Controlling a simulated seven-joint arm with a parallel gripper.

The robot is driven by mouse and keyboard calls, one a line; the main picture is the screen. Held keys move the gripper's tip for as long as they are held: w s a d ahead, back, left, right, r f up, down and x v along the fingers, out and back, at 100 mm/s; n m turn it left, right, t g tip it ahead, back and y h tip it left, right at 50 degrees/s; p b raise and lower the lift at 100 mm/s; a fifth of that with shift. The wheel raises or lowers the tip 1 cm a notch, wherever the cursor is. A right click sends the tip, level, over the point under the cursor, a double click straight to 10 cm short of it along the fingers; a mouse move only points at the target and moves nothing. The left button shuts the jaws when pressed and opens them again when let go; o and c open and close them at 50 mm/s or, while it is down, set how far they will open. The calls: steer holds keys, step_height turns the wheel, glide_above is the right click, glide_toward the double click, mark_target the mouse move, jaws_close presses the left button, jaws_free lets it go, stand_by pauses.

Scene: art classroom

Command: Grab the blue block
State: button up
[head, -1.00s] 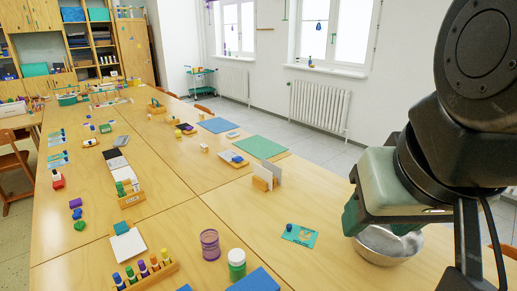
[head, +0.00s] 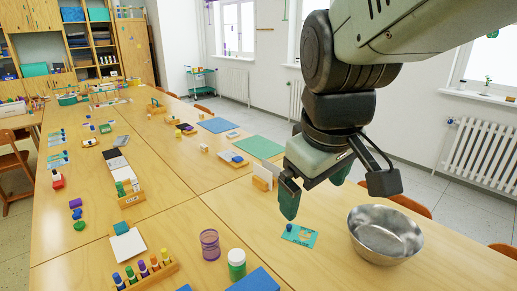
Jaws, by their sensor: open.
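A small dark blue block (head: 289,228) sits on a teal card (head: 303,237) with an orange picture, on the near right part of the table. Its exact shape is too small to tell. My gripper (head: 315,188) is open and empty above the table, higher than the card and slightly behind it in the picture. One finger hangs almost straight above the blue block, clear of it. Other small blue pieces show farther away, one on a light tray (head: 233,162).
A metal bowl (head: 385,236) stands right of the card. A wooden holder with white cards (head: 264,174) is just left of my gripper. A purple jar (head: 210,244) and a white-lidded green jar (head: 236,264) stand front left. Bare table surrounds the card.

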steer(key=w+a+f+n+g, duration=0.2)
steer(key=w+a+f+n, duration=0.5)
steer(key=a+f, duration=0.1)
steer(key=a+f+n+g+y, duration=0.1)
steer(key=a+f+n, duration=0.3)
steer(key=f, duration=0.5)
steer(key=s+a+f+n+g+y, duration=0.1)
steer(key=a+f+n, duration=0.3)
steer(key=a+f, duration=0.5)
steer(key=a+f+n+g+y, duration=0.1)
steer(key=a+f+n+g, duration=0.2)
steer(key=a+f, duration=0.4)
steer(key=shift+s+f+n, duration=0.15)
steer(key=shift+f+n, duration=0.15)
steer(key=shift+f, duration=0.4)
steer(key=shift+s+f+n, duration=0.15)
steer(key=shift+f+n, duration=0.15)
steer(key=shift+f, duration=0.35)
steer(key=shift+x, duration=2.95)
steer(key=shift+a, duration=0.2)
steer(key=c, duration=1.1)
steer(key=shift+c, duration=0.2)
